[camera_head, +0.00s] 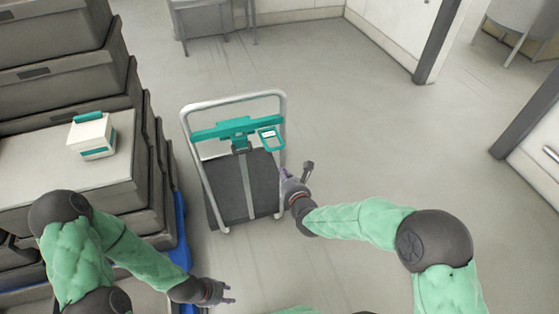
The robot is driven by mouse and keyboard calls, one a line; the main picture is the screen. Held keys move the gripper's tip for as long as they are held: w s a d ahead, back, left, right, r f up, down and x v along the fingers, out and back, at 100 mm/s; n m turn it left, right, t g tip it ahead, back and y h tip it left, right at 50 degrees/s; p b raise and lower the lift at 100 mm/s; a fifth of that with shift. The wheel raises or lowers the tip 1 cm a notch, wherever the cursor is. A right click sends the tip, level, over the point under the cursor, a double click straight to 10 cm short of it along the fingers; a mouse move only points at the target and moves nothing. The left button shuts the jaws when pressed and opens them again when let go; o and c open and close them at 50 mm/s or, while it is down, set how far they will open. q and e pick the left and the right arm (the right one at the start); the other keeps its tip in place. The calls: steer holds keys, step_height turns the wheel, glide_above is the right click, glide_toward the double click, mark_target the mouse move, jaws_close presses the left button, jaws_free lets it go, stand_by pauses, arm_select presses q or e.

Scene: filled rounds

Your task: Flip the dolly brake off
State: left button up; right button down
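The dolly (249,186) stands in the middle, with a dark platform and a silver tubular handle frame (232,100). A teal crossbar (222,130) spans the frame. A teal-rimmed panel (269,138) hangs at its right end; I cannot tell whether it is the brake. No brake lever is clearly visible. My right gripper (296,171) is open beside the dolly's right upright, below the panel; I cannot tell whether it touches the frame. My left gripper (229,292) is open and empty, in front of the dolly near the bottom edge.
Stacked dark grey crates (150,190) stand at the left, with a white and teal box (92,136) on top. A blue base edge (181,230) shows beneath them. Dark posts (440,42) and white cabinets stand at the back right. The floor right of the dolly is clear.

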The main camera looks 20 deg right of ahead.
steer(key=shift+w+a+r+b, duration=0.1)
steer(key=shift+w+r+b, duration=0.25)
steer(key=shift+w, duration=0.45)
steer(key=shift+w+d+r+b, duration=0.1)
steer(key=shift+w+r+b, duration=0.1)
steer(key=shift+w+r, duration=0.45)
steer(key=shift+w+a+r+b, duration=0.1)
steer(key=shift+w+r+b, duration=0.15)
steer(key=shift+w, duration=0.7)
steer(key=shift+r+g+p, duration=0.35)
steer(key=shift+g+p, duration=0.25)
steer(key=shift+p, duration=0.35)
steer(key=shift+w+r+g+p, duration=0.1)
steer(key=shift+r+g+p, duration=0.65)
steer(key=shift+p, duration=0.75)
